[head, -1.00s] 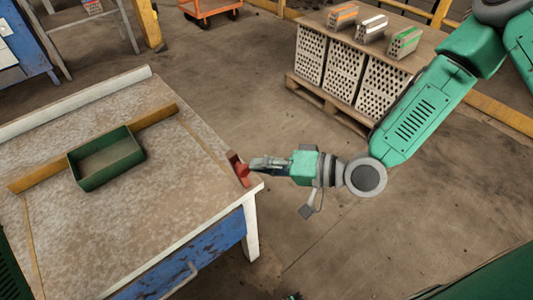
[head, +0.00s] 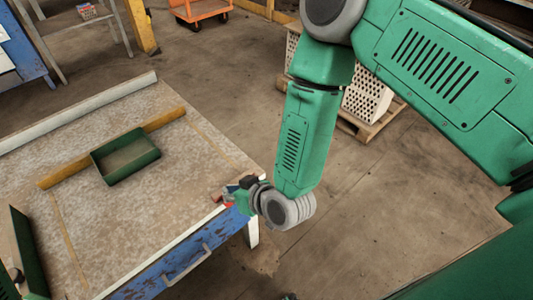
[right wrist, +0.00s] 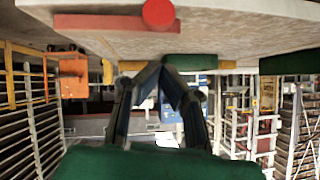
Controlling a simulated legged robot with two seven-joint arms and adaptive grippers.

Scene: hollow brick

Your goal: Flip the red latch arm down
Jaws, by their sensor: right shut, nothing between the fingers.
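The red latch is at the near right corner of the workbench (head: 130,215). In the head view only bits of the red latch (head: 229,204) show, mostly hidden by my right gripper (head: 226,193). In the right wrist view its red arm (right wrist: 100,22) looks like a flat bar running left along the pale bench top, with a round red end (right wrist: 159,13) at its right. My right gripper's fingertips (right wrist: 163,66) meet with nothing between them. They are below the latch in that picture, and contact is not visible.
A green open tray (head: 125,156) sits on the bench by a yellow strip (head: 60,175). A pallet of hollow bricks (head: 366,100) stands behind my right arm. An orange cart (head: 200,9) is at the back. Open floor lies right of the bench.

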